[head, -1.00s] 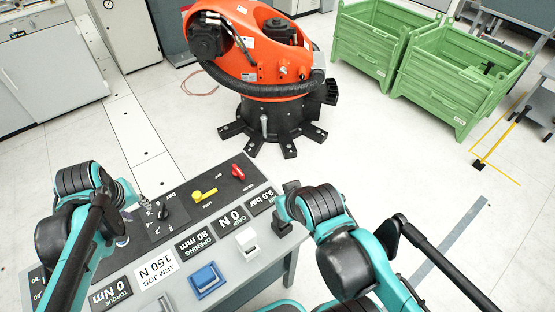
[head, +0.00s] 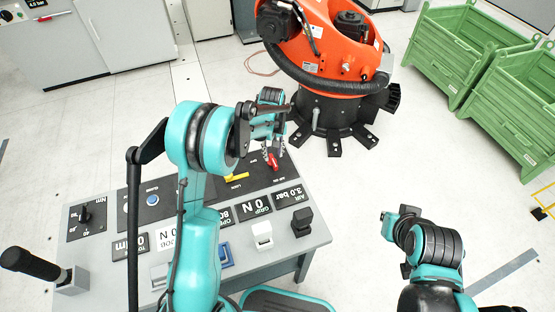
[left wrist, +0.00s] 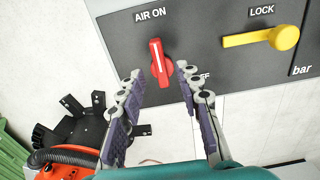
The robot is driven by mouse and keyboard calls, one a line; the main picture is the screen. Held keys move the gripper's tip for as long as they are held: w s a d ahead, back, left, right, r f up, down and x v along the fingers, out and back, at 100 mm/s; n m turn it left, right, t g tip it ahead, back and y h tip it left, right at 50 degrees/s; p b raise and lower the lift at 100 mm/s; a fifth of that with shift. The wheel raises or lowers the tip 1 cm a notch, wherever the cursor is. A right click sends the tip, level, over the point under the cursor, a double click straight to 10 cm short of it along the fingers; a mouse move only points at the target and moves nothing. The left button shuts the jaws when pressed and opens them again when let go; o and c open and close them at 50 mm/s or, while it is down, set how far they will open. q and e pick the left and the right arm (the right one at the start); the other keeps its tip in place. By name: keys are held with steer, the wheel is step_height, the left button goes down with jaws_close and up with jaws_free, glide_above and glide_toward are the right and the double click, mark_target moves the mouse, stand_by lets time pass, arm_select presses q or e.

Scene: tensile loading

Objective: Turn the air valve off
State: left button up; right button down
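The red air valve handle (left wrist: 160,64) is on the dark panel in the left wrist view. It points up at the AIR ON label (left wrist: 151,14), slightly tilted. Part of the OFF label (left wrist: 204,76) shows at its lower right. My left gripper (left wrist: 160,72) is open, with one fingertip on each side of the handle; I cannot tell whether they touch it. In the head view the handle (head: 272,161) shows just below my left gripper (head: 276,147). My right arm's end (head: 389,224) is right of the bench; its fingers are hidden.
A yellow LOCK lever (left wrist: 262,38) is close to the valve's right in the left wrist view. The grey bench (head: 285,248) carries a black block (head: 301,220), a white switch (head: 262,234) and labels. An orange robot (head: 325,70) stands behind; green crates (head: 450,60) are at right.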

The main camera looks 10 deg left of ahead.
mark_target(273, 160)
arm_select(q)
steer(key=shift+f+b, duration=0.5)
steer(key=shift+f, duration=1.5)
jaws_close()
